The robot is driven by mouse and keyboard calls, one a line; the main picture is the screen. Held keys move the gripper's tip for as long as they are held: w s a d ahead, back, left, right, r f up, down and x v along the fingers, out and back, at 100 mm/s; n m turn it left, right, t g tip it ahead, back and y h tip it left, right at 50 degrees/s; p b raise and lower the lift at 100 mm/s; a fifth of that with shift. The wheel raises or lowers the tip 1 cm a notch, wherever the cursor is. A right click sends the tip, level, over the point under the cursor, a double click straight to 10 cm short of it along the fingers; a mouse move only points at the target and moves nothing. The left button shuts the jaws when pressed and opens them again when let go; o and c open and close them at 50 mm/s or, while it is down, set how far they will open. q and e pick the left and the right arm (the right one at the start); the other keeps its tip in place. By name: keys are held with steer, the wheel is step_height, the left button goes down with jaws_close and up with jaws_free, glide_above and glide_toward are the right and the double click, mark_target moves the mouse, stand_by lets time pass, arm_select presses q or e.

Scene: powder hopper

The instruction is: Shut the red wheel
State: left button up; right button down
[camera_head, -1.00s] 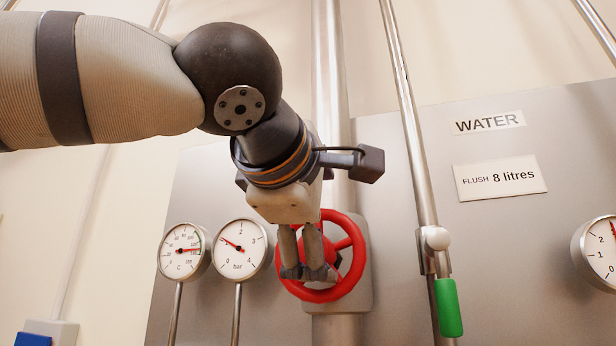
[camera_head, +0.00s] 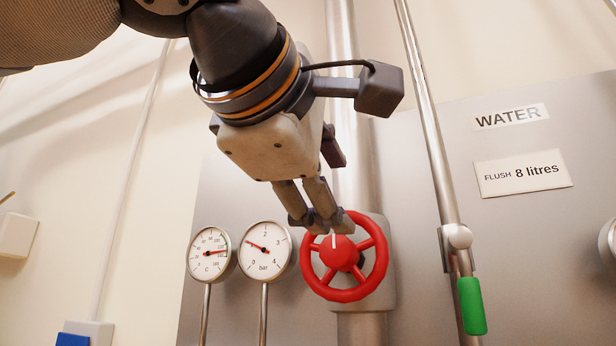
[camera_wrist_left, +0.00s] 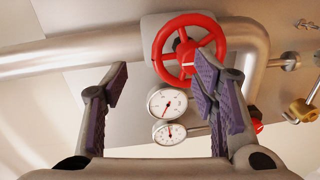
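The red wheel (camera_head: 376,278) is a spoked handwheel on a steel pipe, with a white mark at the top of its hub. My left gripper (camera_head: 322,224) is in front of the wheel's upper-left rim in the head view, and its fingertips overlap the rim there. In the left wrist view the gripper (camera_wrist_left: 160,83) has its two purple-padded fingers wide apart with nothing between the pads. The wheel (camera_wrist_left: 165,40) shows beyond the fingers, nearer the right one. I cannot tell whether a finger touches the rim. My right gripper is out of view.
Two dial gauges (camera_head: 265,250) stand left of the wheel. A slanted pipe with a green lever (camera_head: 471,305) is to the right, by the WATER label (camera_head: 511,117). A brass fitting (camera_wrist_left: 304,108) is right of the fingers in the wrist view.

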arm_select(q)
steer(key=v, duration=0.6)
steer(key=shift+s+f, duration=0.2)
steer(key=shift+f, duration=0.35)
